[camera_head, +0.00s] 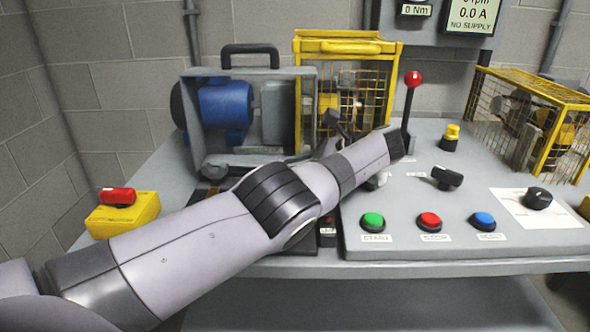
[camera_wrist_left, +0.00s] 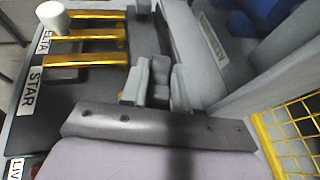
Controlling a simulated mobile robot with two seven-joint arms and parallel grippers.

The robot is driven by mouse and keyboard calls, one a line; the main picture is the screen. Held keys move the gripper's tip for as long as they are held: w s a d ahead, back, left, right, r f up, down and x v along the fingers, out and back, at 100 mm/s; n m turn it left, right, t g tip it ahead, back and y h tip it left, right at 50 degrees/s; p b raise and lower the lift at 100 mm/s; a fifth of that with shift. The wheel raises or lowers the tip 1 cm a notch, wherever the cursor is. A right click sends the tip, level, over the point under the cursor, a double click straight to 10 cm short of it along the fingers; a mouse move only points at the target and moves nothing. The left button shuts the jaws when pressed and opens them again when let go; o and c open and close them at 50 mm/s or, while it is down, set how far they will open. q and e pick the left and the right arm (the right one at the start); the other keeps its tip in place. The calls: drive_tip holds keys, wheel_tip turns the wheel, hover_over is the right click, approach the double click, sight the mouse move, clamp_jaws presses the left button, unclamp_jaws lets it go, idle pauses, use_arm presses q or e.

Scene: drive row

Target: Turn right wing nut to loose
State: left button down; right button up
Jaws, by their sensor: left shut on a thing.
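My left gripper (camera_wrist_left: 158,80) shows in the wrist view, its grey fingers close together and shut on a small grey piece. This piece sits in front of the grey motor frame and looks like the right wing nut, but the fingers hide most of it. Whether it is tight or loose I cannot tell. In the head view my left arm crosses the bench front and hides the wing nut and the fingertips. The blue motor (camera_head: 225,105) stands in its grey frame (camera_head: 190,120) behind my arm. My right gripper is in neither view.
A yellow mesh guard (camera_head: 345,48) stands close right of the motor. Several brass bars (camera_wrist_left: 85,61) and a STAR label (camera_wrist_left: 32,88) lie beside the gripper. Green (camera_head: 372,221), red (camera_head: 429,220) and blue (camera_head: 483,219) buttons line the front panel.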

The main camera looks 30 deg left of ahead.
use_arm(q)
drive_tip(key=shift+a+r, duration=0.1)
drive_tip(key=c, duration=0.9)
unclamp_jaws()
